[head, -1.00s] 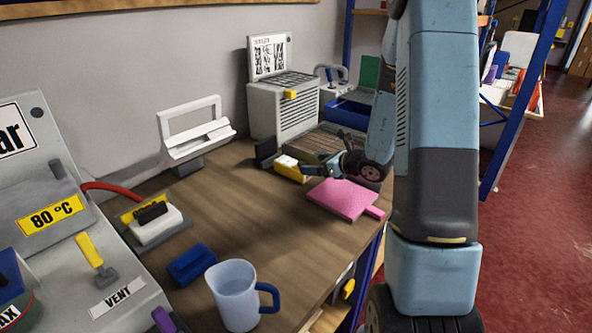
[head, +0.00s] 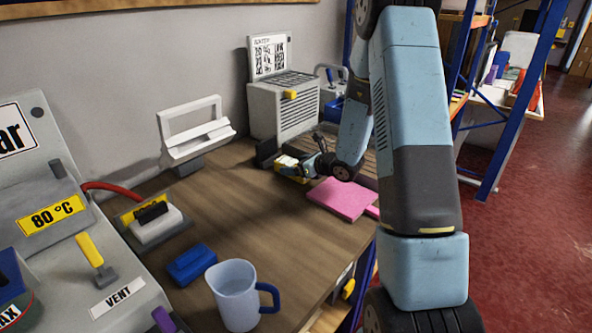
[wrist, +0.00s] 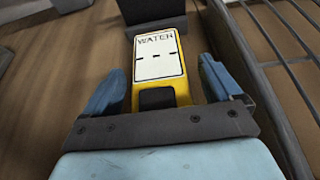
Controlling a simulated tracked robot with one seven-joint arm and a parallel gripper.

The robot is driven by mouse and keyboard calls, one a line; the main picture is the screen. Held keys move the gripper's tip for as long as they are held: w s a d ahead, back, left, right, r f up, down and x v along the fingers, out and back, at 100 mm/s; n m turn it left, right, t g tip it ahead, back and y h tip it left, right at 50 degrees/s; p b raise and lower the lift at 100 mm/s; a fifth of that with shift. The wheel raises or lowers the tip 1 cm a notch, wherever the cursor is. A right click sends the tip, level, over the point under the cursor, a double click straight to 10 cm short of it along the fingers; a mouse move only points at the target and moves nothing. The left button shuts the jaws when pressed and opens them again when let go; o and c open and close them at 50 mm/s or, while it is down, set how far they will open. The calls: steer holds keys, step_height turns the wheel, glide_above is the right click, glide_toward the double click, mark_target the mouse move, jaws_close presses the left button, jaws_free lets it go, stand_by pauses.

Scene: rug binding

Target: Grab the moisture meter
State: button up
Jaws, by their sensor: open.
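My gripper is open. In the head view my gripper (head: 300,165) is over the meter (head: 288,172) on the wooden bench and hides part of it.
A dark block (wrist: 150,10) stands just beyond the meter. A slatted rack (wrist: 285,60) lies close on the right. A pink pad (head: 343,198) lies nearer on the bench. A mug (head: 235,295) and a blue block (head: 192,264) stand at the front.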

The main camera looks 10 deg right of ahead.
steer(key=shift+c, duration=0.4)
steer(key=c, duration=1.1)
steer(key=shift+r, duration=0.15)
